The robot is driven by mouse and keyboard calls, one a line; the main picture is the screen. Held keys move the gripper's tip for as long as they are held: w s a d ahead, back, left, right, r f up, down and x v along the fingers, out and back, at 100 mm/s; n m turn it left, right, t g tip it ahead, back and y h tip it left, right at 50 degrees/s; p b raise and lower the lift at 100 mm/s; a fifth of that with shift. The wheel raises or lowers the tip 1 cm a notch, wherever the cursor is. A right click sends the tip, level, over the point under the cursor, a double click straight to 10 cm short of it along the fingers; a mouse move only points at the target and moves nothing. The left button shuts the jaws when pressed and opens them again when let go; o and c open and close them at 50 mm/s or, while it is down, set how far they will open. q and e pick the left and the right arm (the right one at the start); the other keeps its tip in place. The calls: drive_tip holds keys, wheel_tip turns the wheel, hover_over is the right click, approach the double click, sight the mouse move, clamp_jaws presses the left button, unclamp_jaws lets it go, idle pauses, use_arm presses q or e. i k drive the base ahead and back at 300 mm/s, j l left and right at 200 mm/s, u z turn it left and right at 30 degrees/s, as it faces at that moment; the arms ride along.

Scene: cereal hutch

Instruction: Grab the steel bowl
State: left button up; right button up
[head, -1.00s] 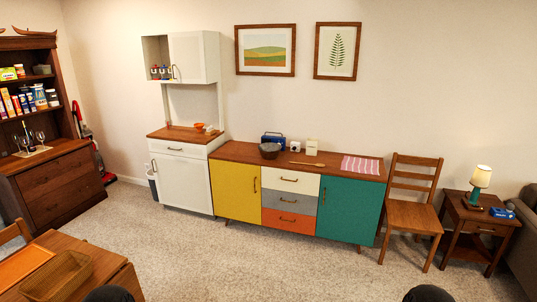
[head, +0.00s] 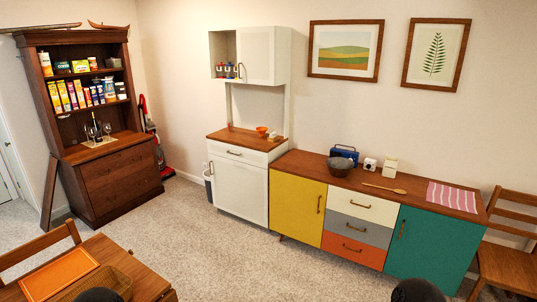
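A dark bowl (head: 340,167) stands upright on the wooden top of the coloured sideboard, in front of a blue radio. A smaller greyish bowl-like thing (head: 113,62) sits on the upper shelf of the dark wooden hutch at the left. I cannot tell from here which of the two is steel. Neither of my grippers is in view. Only dark rounded parts of my own arms show at the bottom edge, far from both bowls.
The sideboard (head: 290,200) also holds a blue radio (head: 344,152), a wooden spoon (head: 384,188) and a striped cloth (head: 452,196). A white cabinet (head: 240,190) adjoins it. A table (head: 150,275) is at the near left. Carpet between is clear.

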sight(339, 167)
drive_tip(key=i+u, duration=0.1)
drive_tip(key=i, duration=2.3)
